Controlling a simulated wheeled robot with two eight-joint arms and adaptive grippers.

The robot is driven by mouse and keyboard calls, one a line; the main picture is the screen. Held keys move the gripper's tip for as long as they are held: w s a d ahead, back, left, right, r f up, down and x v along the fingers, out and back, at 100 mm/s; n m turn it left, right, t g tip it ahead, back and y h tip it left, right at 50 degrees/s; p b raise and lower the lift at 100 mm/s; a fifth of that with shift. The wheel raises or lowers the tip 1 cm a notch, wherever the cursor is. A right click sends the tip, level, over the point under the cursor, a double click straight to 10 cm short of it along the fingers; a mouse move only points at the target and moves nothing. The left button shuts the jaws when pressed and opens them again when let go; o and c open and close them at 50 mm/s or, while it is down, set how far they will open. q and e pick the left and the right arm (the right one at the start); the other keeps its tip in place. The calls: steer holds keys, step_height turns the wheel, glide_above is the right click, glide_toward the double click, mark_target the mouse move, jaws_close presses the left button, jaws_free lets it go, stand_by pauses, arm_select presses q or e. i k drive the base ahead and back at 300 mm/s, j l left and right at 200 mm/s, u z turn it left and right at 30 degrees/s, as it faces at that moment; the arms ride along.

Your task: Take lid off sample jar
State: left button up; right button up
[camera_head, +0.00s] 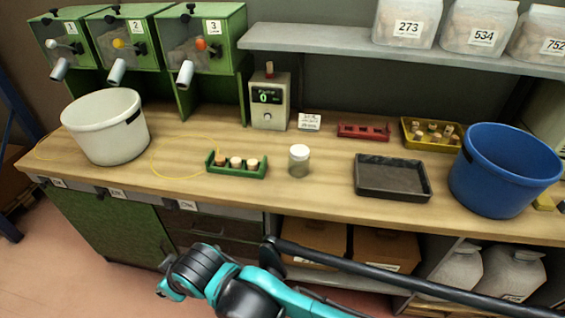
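The sample jar (299,163) is a small clear jar with pale contents. It stands upright on the wooden bench, near the middle and towards the front. Its white lid (299,151) is on top of it. No gripper touches the jar. Teal and black links of my own arm show at the bottom centre, in front of the bench and below its edge. I cannot make out fingertips of either gripper.
A green rack (237,174) with corks is left of the jar. A dark empty tray (391,180) and a blue bucket (503,172) are right. A white bucket (104,130) is left. A yellow tray (410,141) holds several corks. Bench around the jar is clear.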

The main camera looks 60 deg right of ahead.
mark_target(298, 168)
steer(key=z, duration=1.7)
